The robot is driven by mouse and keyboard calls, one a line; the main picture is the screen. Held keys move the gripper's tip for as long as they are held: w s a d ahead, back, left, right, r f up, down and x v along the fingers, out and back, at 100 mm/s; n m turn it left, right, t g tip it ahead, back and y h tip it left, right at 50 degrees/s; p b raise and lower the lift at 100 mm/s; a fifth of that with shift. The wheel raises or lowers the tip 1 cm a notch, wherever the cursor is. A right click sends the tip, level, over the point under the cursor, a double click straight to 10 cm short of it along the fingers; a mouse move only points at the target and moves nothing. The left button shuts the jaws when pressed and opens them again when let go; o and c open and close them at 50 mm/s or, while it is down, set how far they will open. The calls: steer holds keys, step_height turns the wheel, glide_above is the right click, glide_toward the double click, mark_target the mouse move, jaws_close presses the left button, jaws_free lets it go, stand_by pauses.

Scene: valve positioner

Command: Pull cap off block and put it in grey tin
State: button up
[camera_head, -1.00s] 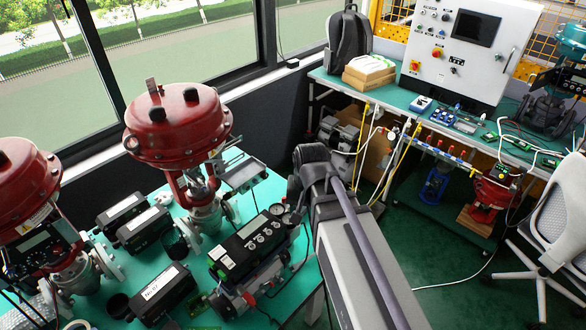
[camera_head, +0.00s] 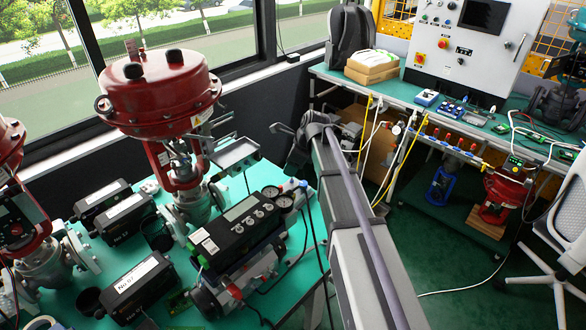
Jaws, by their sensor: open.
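A black block-like device (camera_head: 240,228) with a row of round light caps or knobs on top stands on the green table. I cannot tell which cap the task means. I cannot tell which is the grey tin. My gripper (camera_head: 284,130) is at the far end of my arm, beyond and above the device's right end. It is small and partly hidden by my arm. It is open, and I see nothing held in it.
A red-topped valve (camera_head: 160,95) rises behind the device, another (camera_head: 30,220) at the left. Labelled black boxes (camera_head: 138,287) lie on the green table (camera_head: 245,185). Black cables (camera_head: 305,225) hang by its right edge. A workbench (camera_head: 340,78) is at the back right.

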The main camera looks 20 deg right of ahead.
mark_target(280, 186)
steer(key=b+x, duration=0.9)
steer(key=x, duration=0.1)
steer(key=shift+f, duration=0.4)
steer(key=shift+r, duration=0.15)
jaws_close()
